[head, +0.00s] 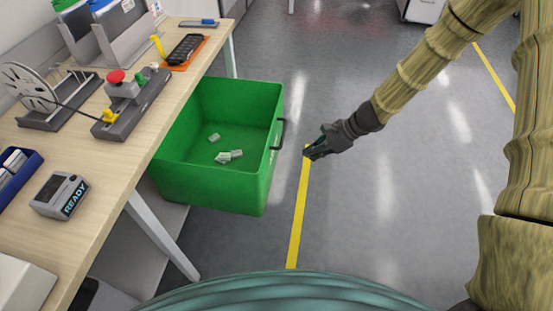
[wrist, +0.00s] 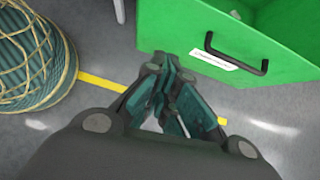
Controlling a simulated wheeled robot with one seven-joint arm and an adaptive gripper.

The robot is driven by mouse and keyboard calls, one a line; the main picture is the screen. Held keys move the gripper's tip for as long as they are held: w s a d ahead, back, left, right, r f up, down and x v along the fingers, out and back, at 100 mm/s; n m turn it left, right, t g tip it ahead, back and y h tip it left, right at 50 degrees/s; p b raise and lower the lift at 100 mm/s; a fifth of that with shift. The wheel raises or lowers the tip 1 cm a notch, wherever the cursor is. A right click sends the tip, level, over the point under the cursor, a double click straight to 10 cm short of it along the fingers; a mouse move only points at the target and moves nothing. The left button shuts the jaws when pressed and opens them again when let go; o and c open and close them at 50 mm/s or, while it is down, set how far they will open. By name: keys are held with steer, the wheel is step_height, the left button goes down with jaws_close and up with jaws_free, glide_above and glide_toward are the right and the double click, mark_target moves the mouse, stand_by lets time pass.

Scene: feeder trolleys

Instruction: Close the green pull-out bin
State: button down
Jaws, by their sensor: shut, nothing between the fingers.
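The green pull-out bin (head: 268,170) stands pulled out from under the workbench in the head view. Its dark handle (head: 280,134) is on its right-hand front face, and several small pale pieces (head: 228,156) lie inside. My gripper (head: 308,153) is shut and empty, a short way to the right of the bin front and apart from it. In the wrist view the bin front (wrist: 190,30) with its white label and handle (wrist: 238,62) is just beyond my gripper (wrist: 172,68). No contact with the bin shows.
The wooden workbench (head: 150,130) carries a control box with a red button (head: 118,84), a dark handset (head: 186,50) and a "READY" display (head: 62,195). A bench leg (head: 162,236) stands in front of the bin. The grey floor (head: 350,220) on the right is clear.

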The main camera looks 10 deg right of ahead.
steer(key=w+r+m, duration=0.1)
steer(key=w+r, duration=0.1)
steer(key=w, duration=0.1)
glide_toward(266, 157)
step_height(266, 157, down, 4)
steer(key=shift+w+a+r+t+y+p, duration=0.1)
steer(key=shift+a+t+y+p, duration=0.1)
steer(key=shift+a, duration=0.45)
steer(key=shift+w+a+r+t+y+p, duration=0.1)
steer(key=shift+a+t+y+p, duration=0.1)
steer(key=shift+a, duration=0.45)
